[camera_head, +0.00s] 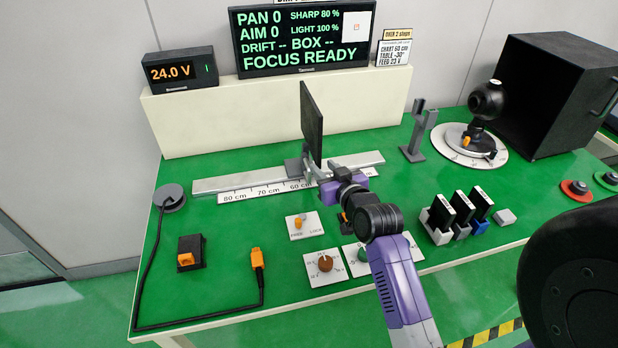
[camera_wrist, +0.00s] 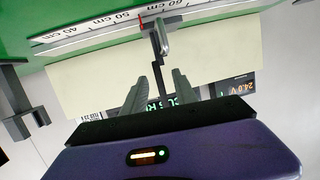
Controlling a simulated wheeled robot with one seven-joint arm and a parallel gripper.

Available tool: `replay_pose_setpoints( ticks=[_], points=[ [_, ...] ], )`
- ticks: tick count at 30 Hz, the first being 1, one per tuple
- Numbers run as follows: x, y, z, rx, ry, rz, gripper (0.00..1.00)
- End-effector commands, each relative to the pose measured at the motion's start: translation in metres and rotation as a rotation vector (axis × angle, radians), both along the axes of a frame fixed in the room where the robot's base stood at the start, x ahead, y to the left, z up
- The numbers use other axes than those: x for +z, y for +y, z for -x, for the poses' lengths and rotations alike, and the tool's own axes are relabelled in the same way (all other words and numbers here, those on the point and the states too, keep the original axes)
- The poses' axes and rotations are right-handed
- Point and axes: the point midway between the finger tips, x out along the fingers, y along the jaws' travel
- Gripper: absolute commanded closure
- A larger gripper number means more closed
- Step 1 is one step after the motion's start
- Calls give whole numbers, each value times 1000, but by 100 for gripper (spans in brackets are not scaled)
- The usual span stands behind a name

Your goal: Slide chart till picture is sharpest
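The chart (camera_head: 312,123) is a dark upright panel, seen at a steep angle, on a carriage on the pale rail (camera_head: 235,183). In the wrist view a red pointer (camera_wrist: 141,22) stands between the 50 and 60 cm marks of the scale (camera_wrist: 100,32). My gripper (camera_head: 320,173) is at the carriage, below the chart. In the wrist view my gripper (camera_wrist: 165,72) has its fingers apart, with a thin dark bar (camera_wrist: 158,66) between them under a grey rounded end. I see no firm contact. The display (camera_head: 302,40) reads SHARP 80 %, LIGHT 100 %, FOCUS READY.
A card (camera_head: 394,52) reads CHART 50 cm, TABLE -30°, FEED 23 V. The supply (camera_head: 180,71) shows 24.0 V. A FREE/LOCK lever (camera_head: 299,223) and knobs sit in front of the rail. A forked grey post (camera_head: 415,140) stands right of the rail; a camera (camera_head: 486,102) sits on a round table.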

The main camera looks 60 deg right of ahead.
Motion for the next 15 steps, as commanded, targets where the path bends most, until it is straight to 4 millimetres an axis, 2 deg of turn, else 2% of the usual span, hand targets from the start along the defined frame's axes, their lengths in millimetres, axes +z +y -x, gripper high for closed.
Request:
replay_pose_setpoints(
  ticks=[2, 4, 9, 15],
  points=[
    [-21, 7, -3, 28, 52, -46, 66],
    [-32, 12, -3, 46, 84, -70, 66],
    [-42, 15, -5, 64, 118, -83, 66],
    [-51, 0, -25, 65, 119, -79, 66]
  ],
)
